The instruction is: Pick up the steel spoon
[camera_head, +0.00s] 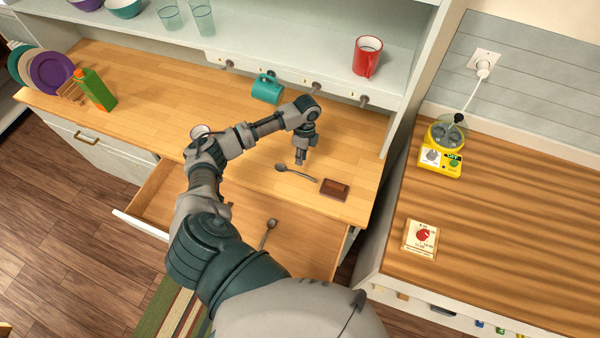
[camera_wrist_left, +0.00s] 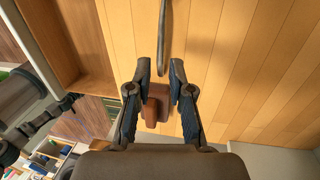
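A steel spoon (camera_head: 297,173) lies on the wooden counter, its bowl to the left and its handle running right towards a brown block. My left gripper (camera_head: 300,160) is above the counter close to this spoon, pointing down. In the left wrist view the two fingers of my left gripper (camera_wrist_left: 161,66) are apart, with nothing held. The grey spoon handle (camera_wrist_left: 164,35) runs down to the gap between the fingertips; its bowl is out of that view. A second spoon (camera_head: 268,233) lies in the open drawer. My right gripper is not in view.
The brown block (camera_head: 334,189) sits beside the handle end and also shows between the fingers in the left wrist view (camera_wrist_left: 157,105). A teal mug (camera_head: 267,89) lies behind the gripper. The open drawer (camera_head: 160,190) juts out in front. A shelf edge (camera_head: 290,75) overhangs the back.

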